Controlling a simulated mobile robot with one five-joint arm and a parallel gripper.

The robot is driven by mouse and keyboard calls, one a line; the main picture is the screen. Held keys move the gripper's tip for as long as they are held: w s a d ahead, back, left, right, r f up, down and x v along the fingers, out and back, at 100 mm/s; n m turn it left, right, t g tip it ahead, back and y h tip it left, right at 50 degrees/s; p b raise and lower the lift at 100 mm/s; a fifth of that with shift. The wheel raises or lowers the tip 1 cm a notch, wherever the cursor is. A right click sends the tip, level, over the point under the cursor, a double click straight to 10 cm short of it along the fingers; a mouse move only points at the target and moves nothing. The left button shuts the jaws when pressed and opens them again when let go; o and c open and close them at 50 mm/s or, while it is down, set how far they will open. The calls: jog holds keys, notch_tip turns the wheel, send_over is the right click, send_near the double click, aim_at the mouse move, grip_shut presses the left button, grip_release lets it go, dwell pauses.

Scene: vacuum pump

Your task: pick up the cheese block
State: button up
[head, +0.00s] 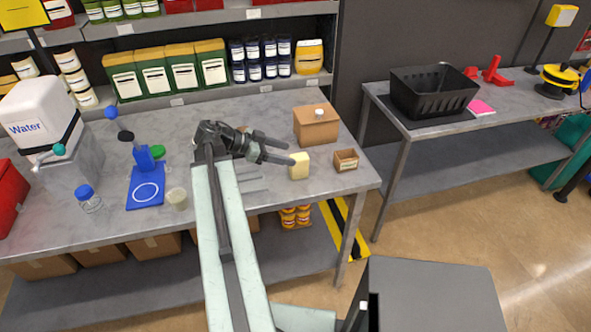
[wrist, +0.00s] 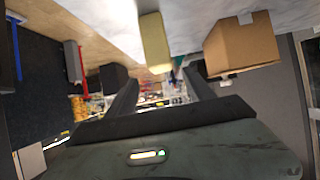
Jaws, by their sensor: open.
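The cheese block (head: 299,166) is a pale yellow block standing on the grey workbench (head: 250,112), near its right end. My gripper (head: 290,152) is open and empty, with its fingers pointing right. In the head view the fingertips are close to the left side of the cheese block. In the wrist view, which looks tipped over, the cheese block (wrist: 155,42) appears beyond the fingertips (wrist: 162,78), between the lines of the two fingers. I cannot tell whether a finger touches it.
A brown cardboard box (head: 316,125) stands just behind the cheese block, and a small open brown box (head: 346,160) is to its right. A blue stand (head: 146,185) and a water container (head: 42,115) are at left. A black crate (head: 432,92) sits on the right table.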

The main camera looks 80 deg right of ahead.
aim_at(297, 157)
jog(key=shift+s+d+f, duration=0.2)
jog(key=shift+s+f, duration=0.15)
jog(key=b+x, duration=0.1)
jog(key=x, duration=0.1)
jog(key=b+x, duration=0.2)
jog(key=shift+s+d+f, duration=0.15)
jog(key=shift+d+f, duration=0.05)
jog(key=shift+f, duration=0.25)
jog(key=shift+s+d, duration=0.1)
jog(key=shift+s, duration=0.05)
jog(key=shift+r, duration=0.1)
grip_shut()
